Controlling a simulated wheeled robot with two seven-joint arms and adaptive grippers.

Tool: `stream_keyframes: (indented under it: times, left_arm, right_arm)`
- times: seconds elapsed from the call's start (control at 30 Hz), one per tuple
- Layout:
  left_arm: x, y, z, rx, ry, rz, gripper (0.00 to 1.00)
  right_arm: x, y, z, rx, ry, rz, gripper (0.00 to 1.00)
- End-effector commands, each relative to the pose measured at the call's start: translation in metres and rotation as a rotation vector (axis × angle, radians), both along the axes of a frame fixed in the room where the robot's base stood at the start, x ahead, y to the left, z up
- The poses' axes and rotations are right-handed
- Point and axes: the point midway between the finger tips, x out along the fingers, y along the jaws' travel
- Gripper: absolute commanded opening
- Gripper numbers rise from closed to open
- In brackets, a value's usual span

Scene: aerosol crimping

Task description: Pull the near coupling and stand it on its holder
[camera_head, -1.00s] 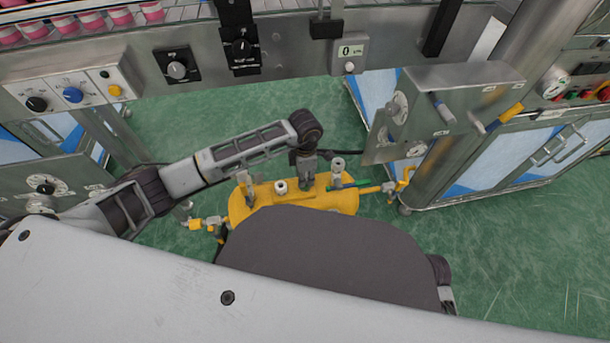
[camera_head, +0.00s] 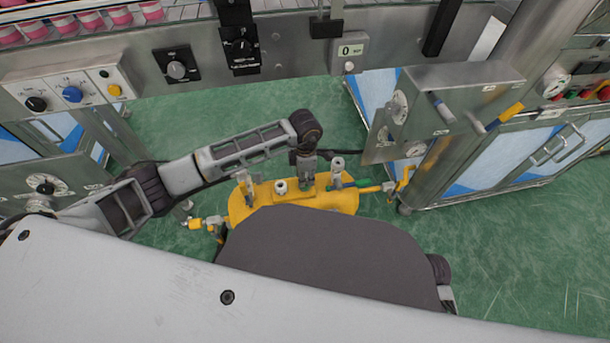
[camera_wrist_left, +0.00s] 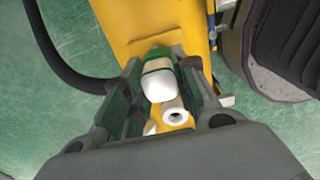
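My left gripper (camera_head: 307,182) points down over the yellow tank (camera_head: 346,201) in the head view. In the left wrist view its dark fingers (camera_wrist_left: 160,68) stand on both sides of a green and white coupling (camera_wrist_left: 158,80), which fills the gap between them; they look shut on it. A white ring-shaped fitting (camera_wrist_left: 173,114) shows just below the coupling, close to my palm. The tank (camera_wrist_left: 128,22) lies behind. In the head view the gripper hides the held coupling. I cannot tell which fitting is the holder. My right gripper is not in view.
A grey upright fitting (camera_head: 338,166) stands right of the gripper, and a white-capped fitting (camera_head: 281,187) left of it. A dark hose (camera_wrist_left: 62,55) runs beside the tank. A steel panel with gauges (camera_head: 455,90) stands to the right. Green floor (camera_head: 190,120) is clear behind.

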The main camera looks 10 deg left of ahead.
Motion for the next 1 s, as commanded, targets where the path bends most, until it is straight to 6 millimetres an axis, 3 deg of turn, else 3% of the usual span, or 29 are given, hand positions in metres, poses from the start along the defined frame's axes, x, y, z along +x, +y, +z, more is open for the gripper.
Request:
stream_keyframes:
  times: [0.03, 0.2, 0.67, 1.0]
  left_arm:
    - [0.0, 0.0, 0.0, 0.0, 0.0, 0.0, 0.31]
    - [0.0, 0.0, 0.0, 0.0, 0.0, 0.0, 0.53]
    - [0.0, 0.0, 0.003, 0.0, -0.001, 0.0, 0.54]
    - [0.001, 0.001, 0.036, 0.001, -0.003, 0.0, 0.54]
  right_arm:
    - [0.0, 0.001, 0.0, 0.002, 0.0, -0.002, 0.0]
    - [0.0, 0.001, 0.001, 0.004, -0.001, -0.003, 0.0]
    - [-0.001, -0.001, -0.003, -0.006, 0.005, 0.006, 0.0]
    - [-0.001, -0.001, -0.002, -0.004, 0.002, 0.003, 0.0]
